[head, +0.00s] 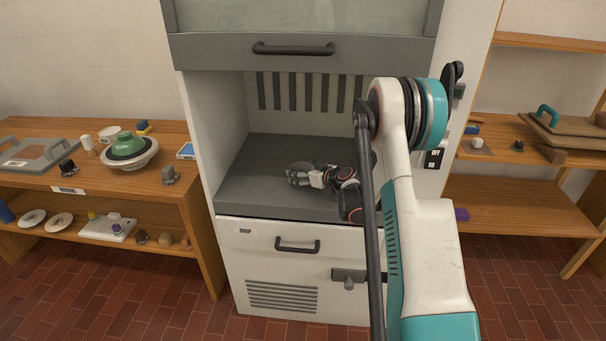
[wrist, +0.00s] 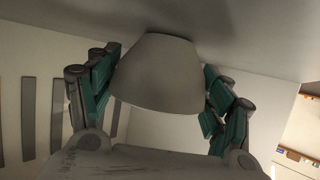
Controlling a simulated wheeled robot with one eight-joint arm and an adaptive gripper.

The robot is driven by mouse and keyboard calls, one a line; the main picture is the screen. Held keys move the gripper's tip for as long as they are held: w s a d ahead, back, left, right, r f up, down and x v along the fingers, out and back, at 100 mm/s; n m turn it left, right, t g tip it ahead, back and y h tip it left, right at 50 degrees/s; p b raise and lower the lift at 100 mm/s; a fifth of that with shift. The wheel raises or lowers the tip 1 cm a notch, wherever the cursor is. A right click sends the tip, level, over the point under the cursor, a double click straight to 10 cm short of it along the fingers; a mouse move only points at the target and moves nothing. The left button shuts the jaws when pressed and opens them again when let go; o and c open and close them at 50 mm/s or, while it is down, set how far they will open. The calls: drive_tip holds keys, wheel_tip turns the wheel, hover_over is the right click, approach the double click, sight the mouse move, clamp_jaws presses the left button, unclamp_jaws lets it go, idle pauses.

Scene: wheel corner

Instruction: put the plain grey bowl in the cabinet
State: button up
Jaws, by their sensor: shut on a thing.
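The plain grey bowl (wrist: 155,75) fills the middle of the wrist view, between my two teal-padded fingers. In the head view only part of the bowl (head: 302,166) shows behind my gripper (head: 299,178). My gripper is shut on the bowl and is inside the open cabinet (head: 228,188), low over its grey floor. In the wrist view the bowl's narrow end meets or nearly meets a grey surface; I cannot tell whether it touches. My arm hides the right part of the cabinet's interior.
The cabinet's raised front with a dark handle (head: 293,48) is above the opening. A closed drawer (head: 297,245) is below. A wooden bench (head: 100,185) with a green-and-white wheel-like piece (head: 130,151) stands left. Wooden shelves (head: 520,205) stand right. The cabinet floor left of my gripper is clear.

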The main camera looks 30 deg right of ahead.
drive_tip(key=o, duration=1.2)
drive_tip(key=shift+f, duration=0.15)
drive_tip(key=shift+c, duration=0.2)
drive_tip(key=shift+s+r, duration=0.2)
drive_tip(key=shift+r, duration=0.05)
drive_tip(key=p+v, duration=0.3)
drive_tip(key=v, duration=0.8)
drive_tip(key=shift+s+d+r, duration=0.1)
drive_tip(key=shift+s+r, duration=0.05)
drive_tip(key=shift+s, duration=0.1)
